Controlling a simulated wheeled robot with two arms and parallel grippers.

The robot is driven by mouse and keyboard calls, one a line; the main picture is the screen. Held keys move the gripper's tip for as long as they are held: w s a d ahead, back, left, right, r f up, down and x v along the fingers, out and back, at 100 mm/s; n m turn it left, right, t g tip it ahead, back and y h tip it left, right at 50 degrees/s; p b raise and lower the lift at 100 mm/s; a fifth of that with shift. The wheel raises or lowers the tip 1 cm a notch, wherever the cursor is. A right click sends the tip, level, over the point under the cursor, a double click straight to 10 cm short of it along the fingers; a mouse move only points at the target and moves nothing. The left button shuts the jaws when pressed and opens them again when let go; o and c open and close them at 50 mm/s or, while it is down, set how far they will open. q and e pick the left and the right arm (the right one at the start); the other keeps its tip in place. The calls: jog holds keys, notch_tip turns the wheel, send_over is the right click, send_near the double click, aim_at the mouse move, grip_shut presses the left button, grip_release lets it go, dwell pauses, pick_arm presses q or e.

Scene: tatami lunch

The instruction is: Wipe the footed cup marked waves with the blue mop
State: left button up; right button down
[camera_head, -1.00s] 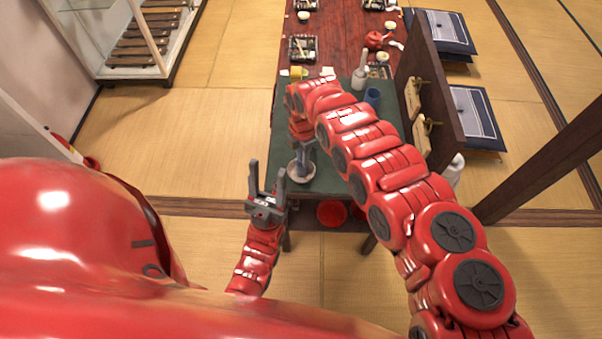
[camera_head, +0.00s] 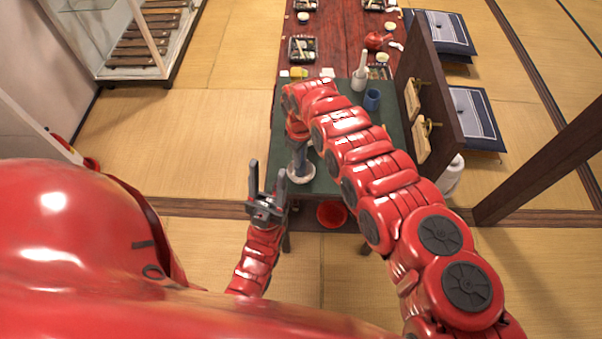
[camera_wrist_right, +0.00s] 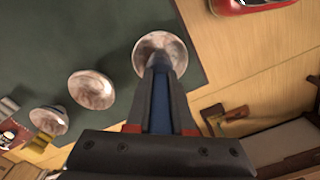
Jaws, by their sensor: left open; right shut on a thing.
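My right gripper (camera_head: 299,160) is shut on the blue mop, seen as a blue strip between its fingers (camera_wrist_right: 160,105) in the right wrist view. Its fingertips are over a pale round footed cup (camera_head: 301,174) near the front edge of the green table; the cup also shows in the right wrist view (camera_wrist_right: 150,46). Two more pale cups (camera_wrist_right: 90,90) (camera_wrist_right: 48,120) stand in a row to its left there. I cannot make out wave marks on any cup, nor whether the mop touches. My left gripper (camera_head: 267,182) is open and empty, left of the table's front edge.
The green table (camera_head: 285,120) also holds a blue cup (camera_head: 372,99) and a white vessel (camera_head: 358,80) with an upright stick. A dark wooden partition (camera_head: 435,100) stands right of it. A red round thing (camera_head: 331,213) is below its front. Tatami lies open to the left.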

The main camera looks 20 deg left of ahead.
jog(key=shift+n, duration=0.4)
jog(key=n+b, duration=0.2)
jog(key=n, duration=0.1)
jog(key=n+b, duration=0.2)
jog(key=n, duration=0.2)
jog(key=n+b, duration=0.2)
jog(key=n, duration=0.2)
jog(key=shift+s+d+f+b, duration=0.25)
jog(key=shift+d+f+b, duration=0.05)
jog(key=shift+b, duration=0.05)
jog(key=shift+r+n, duration=0.15)
jog(key=shift+n, duration=0.55)
jog(key=shift+r+n, duration=0.2)
jog(key=shift+n, duration=0.2)
jog(key=m, duration=0.4)
jog(key=shift+w, duration=0.1)
jog(key=m, duration=0.3)
jog(key=shift+m, duration=0.3)
jog(key=m, duration=0.6)
jog(key=shift+w+d, duration=0.1)
jog(key=shift+w, duration=0.2)
